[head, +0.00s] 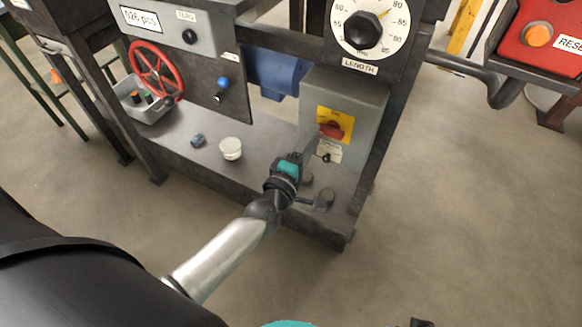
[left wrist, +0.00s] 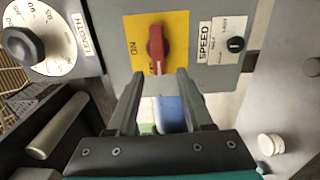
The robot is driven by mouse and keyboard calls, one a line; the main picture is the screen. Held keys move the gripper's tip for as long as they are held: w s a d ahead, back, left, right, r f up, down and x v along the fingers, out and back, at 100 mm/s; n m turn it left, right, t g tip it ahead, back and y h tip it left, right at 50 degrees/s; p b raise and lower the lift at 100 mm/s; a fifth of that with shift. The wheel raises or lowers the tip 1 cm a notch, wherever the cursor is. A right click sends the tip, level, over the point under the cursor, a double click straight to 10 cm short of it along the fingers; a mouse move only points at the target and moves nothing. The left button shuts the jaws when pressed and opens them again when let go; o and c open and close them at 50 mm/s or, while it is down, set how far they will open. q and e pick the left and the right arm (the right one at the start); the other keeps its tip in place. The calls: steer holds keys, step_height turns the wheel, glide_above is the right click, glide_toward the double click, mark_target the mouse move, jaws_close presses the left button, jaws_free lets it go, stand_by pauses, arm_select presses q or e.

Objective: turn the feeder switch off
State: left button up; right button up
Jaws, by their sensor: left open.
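The feeder switch (head: 335,129) is a red rotary handle on a yellow plate, on a grey box low on the machine. In the left wrist view the red handle (left wrist: 157,48) lies crosswise to the side where "ON" is printed, its white mark at the end nearer my fingers. My left gripper (head: 308,147) reaches toward it in the head view. In the left wrist view its two fingers (left wrist: 157,80) are open, with their tips just short of the handle and nothing held. Contact with the handle is not visible.
A small black SPEED knob (left wrist: 236,45) sits beside the switch plate. The LENGTH dial (head: 362,27) is above the box. A white round cap (head: 231,148) stands on the machine's lower shelf. A red handwheel (head: 157,72) is at left. Floor to the right is clear.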

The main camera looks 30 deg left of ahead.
arm_select(q)
steer(key=s+p, duration=0.2)
steer(key=s, duration=1)
steer(key=shift+a, duration=0.2)
arm_select(e)
steer(key=shift+g, duration=0.4)
steer(key=f, duration=0.1)
steer(key=s+f, duration=0.1)
steer(key=f, duration=0.1)
steer(key=s+f, duration=0.1)
steer(key=shift+s+d+f, duration=0.2)
arm_select(q)
steer(key=shift+s, duration=0.1)
